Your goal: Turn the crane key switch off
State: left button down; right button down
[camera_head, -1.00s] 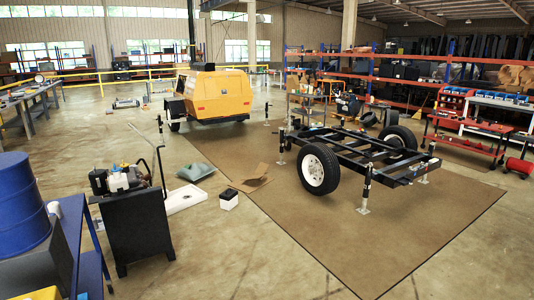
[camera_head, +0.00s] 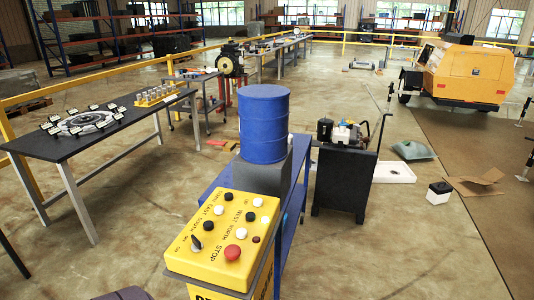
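The yellow crane control box (camera_head: 223,240) stands in the lower middle of the head view, tilted towards me. A black key switch knob (camera_head: 196,243) sits at its left front corner, with small lettering around it that I cannot read surely. A red stop button (camera_head: 232,253) is to the right of the knob. Several black and white push buttons fill the rest of the panel. Neither of my grippers is in view.
A blue drum (camera_head: 264,124) stands behind the box by a blue cart (camera_head: 296,190). A black table (camera_head: 97,137) with a ring of parts is at left. A black cabinet (camera_head: 343,180) stands right of the drum. Floor at lower right is clear.

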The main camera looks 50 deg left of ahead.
aim_at(197, 246)
jog(key=u, duration=1.85)
